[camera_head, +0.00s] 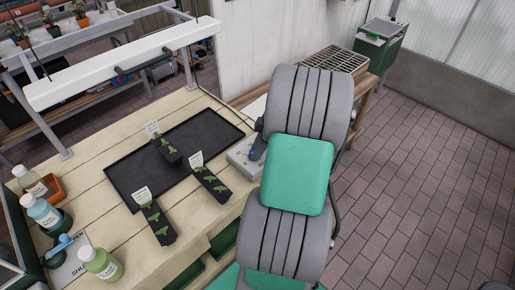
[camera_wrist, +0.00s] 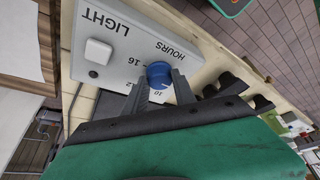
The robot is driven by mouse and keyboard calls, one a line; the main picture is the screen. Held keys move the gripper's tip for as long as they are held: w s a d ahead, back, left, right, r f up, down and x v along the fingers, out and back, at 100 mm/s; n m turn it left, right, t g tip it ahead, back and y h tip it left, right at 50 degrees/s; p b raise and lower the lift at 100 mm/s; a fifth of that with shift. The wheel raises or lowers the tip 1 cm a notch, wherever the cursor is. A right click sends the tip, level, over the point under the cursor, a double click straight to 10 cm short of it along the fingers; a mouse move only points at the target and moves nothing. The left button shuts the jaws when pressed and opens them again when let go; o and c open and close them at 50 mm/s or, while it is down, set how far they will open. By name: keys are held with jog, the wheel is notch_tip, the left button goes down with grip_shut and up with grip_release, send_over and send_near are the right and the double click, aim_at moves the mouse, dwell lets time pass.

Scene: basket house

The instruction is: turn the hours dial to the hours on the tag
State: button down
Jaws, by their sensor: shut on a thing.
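The grey-white control box (camera_wrist: 118,48) is marked LIGHT and HOURS in the wrist view, with a white switch and a round blue hours dial (camera_wrist: 158,70). The number 16, a partly hidden number ending in 2, and 10 show around the dial. My gripper (camera_wrist: 160,80) has one finger on each side of the dial and is shut on it. The dial's pointer cannot be made out. In the head view the box (camera_head: 240,162) sits at the bench's right edge, partly hidden by my arm. White tags (camera_head: 142,193) stand in the plant strips; their writing is too small to read.
A black tray (camera_head: 120,172) and dark strips with seedlings (camera_head: 212,184) lie on the pale wooden bench (camera_head: 100,130). Several bottles (camera_head: 102,262) stand at the left. A white lamp bar (camera_head: 120,62) hangs over the bench. The brick floor at right is open.

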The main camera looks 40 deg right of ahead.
jog(key=m+h+b, duration=0.1)
jog(key=m, duration=0.1)
jog(key=m+t+b, duration=0.1)
jog(key=m, duration=0.2)
jog(key=shift+s+a+m+h, duration=0.1)
jog(key=shift+a+m+h, duration=0.1)
jog(key=shift+m+h, duration=0.15)
jog(key=m, duration=0.2)
jog(key=m+h+b, duration=0.1)
jog(key=m+h, duration=0.1)
jog(key=m, duration=0.1)
jog(key=shift+a+m+h, duration=0.25)
jog(key=shift+m, duration=0.1)
jog(key=c, duration=1)
grip_release()
jog(key=shift+r, duration=0.1)
jog(key=v, duration=0.7)
jog(key=shift+s+r, duration=0.25)
jog(key=shift+s, duration=0.05)
